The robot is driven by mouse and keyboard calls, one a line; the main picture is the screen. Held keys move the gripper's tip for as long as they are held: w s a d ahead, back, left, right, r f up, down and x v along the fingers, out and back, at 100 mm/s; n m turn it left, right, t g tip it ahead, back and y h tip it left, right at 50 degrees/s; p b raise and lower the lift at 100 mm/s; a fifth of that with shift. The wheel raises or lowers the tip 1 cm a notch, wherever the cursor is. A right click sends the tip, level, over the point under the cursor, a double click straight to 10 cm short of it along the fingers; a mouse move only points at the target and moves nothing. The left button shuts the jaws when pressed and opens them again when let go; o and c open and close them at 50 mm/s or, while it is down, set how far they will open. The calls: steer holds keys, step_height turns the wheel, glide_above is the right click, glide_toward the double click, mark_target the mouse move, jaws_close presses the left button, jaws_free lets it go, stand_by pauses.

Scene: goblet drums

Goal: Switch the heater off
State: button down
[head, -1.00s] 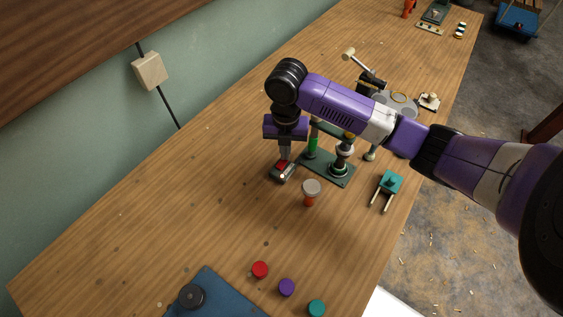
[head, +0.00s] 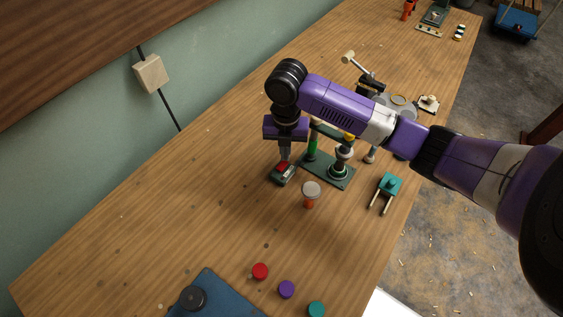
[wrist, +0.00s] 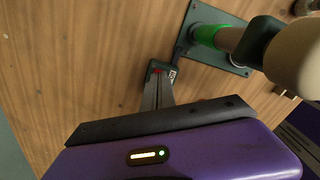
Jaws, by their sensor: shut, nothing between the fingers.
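A small dark switch box (head: 283,176) with a red rocker (head: 282,167) sits on the wooden table, beside a green base plate (head: 340,178) carrying upright posts. I take this box to be the heater's switch. My gripper (head: 285,157) points down over the box, its fingers shut and empty. In the wrist view the fingertips (wrist: 158,78) reach the switch box (wrist: 172,74) and hide much of it; a bit of red rocker (wrist: 157,71) and a white mark show. I cannot tell whether the tips touch the rocker.
An orange jar with a pale lid (head: 311,189) stands close in front of the plate. A teal stool-like piece (head: 390,184) is to the right. Red (head: 260,271), purple (head: 286,289) and teal (head: 316,308) discs lie near the blue board (head: 215,297). The left tabletop is mostly clear.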

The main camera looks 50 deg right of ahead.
step_height(320, 180, up, 5)
steer(key=p, duration=0.3)
steer(key=shift+r+p, duration=0.2)
steer(key=shift+p, duration=0.1)
stand_by(0.6)
